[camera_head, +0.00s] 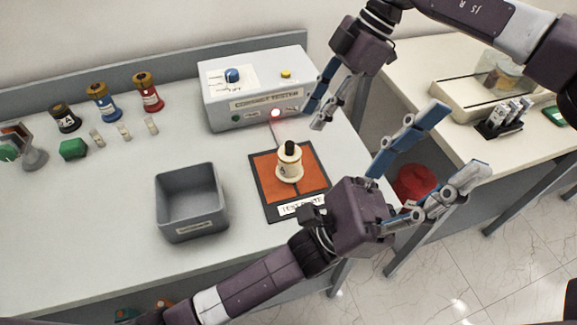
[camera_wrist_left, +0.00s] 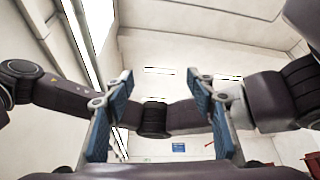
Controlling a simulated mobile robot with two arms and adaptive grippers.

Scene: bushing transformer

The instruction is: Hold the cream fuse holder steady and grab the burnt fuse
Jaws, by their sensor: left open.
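The cream fuse holder (camera_head: 289,169) stands upright on the orange test plate (camera_head: 310,190) in the head view. A dark burnt fuse (camera_head: 289,147) sticks up from its top. My left gripper (camera_head: 464,138) is open and empty, to the right of the plate past the table edge, its fingers pointing up and right. The left wrist view shows its two blue-padded fingers (camera_wrist_left: 165,115) apart with nothing between them. No gripper touches the holder.
Black, blue (camera_head: 101,103) and red holders and small fuses stand further left. A side table (camera_head: 470,130) is at right.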

